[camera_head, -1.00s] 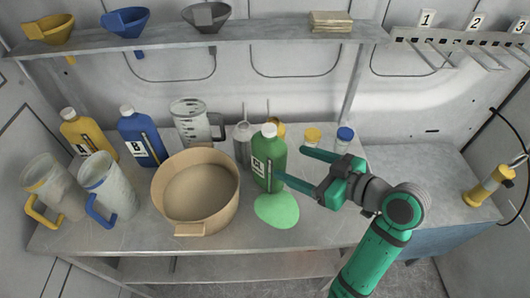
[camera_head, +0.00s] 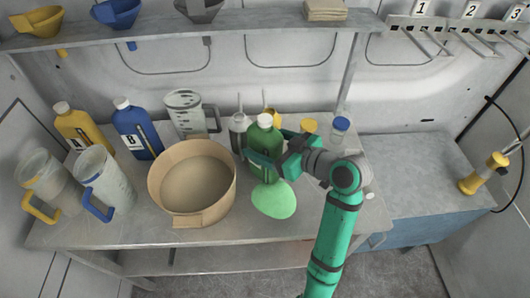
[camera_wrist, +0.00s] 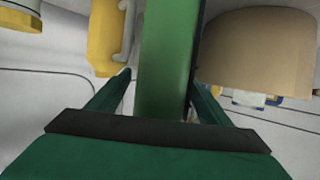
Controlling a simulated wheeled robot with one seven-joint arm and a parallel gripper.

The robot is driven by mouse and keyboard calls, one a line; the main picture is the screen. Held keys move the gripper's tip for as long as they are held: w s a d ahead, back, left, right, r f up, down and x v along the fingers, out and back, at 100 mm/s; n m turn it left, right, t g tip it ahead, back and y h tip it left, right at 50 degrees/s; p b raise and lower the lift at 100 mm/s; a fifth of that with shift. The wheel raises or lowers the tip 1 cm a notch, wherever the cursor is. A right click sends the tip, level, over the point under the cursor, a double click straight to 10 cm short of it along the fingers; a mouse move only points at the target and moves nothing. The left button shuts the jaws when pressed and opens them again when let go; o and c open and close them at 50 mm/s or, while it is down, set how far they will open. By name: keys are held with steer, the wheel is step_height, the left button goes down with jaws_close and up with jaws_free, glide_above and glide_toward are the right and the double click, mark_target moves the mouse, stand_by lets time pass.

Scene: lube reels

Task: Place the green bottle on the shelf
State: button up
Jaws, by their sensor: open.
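In the wrist view the bottle (camera_wrist: 166,60) fills the middle, between the two fingers (camera_wrist: 160,98). I cannot tell whether the fingers touch it. A grey upper shelf (camera_head: 250,24) runs along the back wall. A lower shelf (camera_head: 215,258) shows under the table.
A large tan pot (camera_head: 158,185) stands left of the bottle. A blue bottle (camera_head: 140,135), a yellow bottle (camera_head: 78,128) and several measuring jugs stand further left. Small capped containers stand close behind my gripper. The right-hand counter (camera_head: 415,165) is mostly clear.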

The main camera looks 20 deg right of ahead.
steer(key=c, duration=1.5)
jaws_close()
steer(key=shift+r, duration=0.15)
